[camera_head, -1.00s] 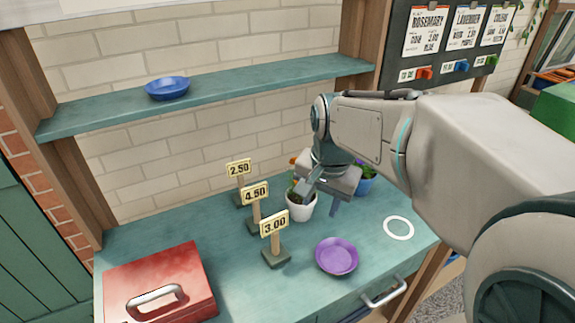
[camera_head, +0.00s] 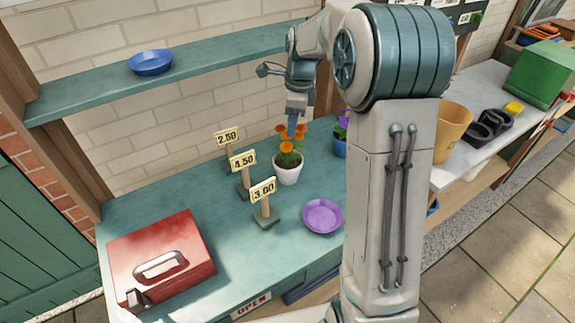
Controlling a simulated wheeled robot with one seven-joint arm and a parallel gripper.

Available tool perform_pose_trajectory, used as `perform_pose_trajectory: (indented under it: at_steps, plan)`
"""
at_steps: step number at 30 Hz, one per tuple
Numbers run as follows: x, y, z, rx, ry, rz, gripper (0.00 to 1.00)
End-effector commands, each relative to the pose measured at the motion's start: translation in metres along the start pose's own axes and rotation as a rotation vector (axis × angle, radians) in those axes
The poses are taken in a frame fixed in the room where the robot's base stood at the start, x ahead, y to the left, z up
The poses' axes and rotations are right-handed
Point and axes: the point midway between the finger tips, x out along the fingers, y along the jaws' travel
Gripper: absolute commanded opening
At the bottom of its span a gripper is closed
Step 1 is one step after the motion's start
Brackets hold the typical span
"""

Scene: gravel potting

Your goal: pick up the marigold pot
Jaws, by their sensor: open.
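The marigold pot (camera_head: 287,174) is a white pot with green leaves and several orange flowers. My gripper (camera_head: 292,132) points down right at the flowers, above the white pot. One finger shows clearly in front of or among the blooms; I cannot tell whether it touches them. The jaws are open and hold nothing that I can see. Part of the gripper is seen edge-on.
Price signs (camera_head: 263,190) stand left of the pot. A purple saucer (camera_head: 322,216) lies in front. A blue pot with purple flowers (camera_head: 340,147) is at the right, partly behind my arm. A red cash box (camera_head: 160,260) sits front left. A shelf (camera_head: 90,98) with a blue saucer (camera_head: 150,62) hangs above.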

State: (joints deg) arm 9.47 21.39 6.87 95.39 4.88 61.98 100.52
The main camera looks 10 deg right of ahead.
Motion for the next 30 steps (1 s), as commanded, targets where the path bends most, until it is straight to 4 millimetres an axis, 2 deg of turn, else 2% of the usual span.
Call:
perform_pose_trajectory:
  at_steps: [3,11,18,22,28,30]
  plan:
    - [0.018,0.0,0.0,0.0,0.001,0.002,0.42]
    - [0.037,0.001,0.001,-0.002,0.001,0.002,0.42]
    - [0.073,0.003,0.003,-0.001,0.001,0.002,0.42]
    - [0.081,0.002,0.003,-0.001,0.001,-0.001,0.42]
    - [0.082,0.002,0.003,-0.002,0.001,-0.002,0.42]
    - [0.082,0.002,0.003,-0.002,0.001,-0.002,0.23]
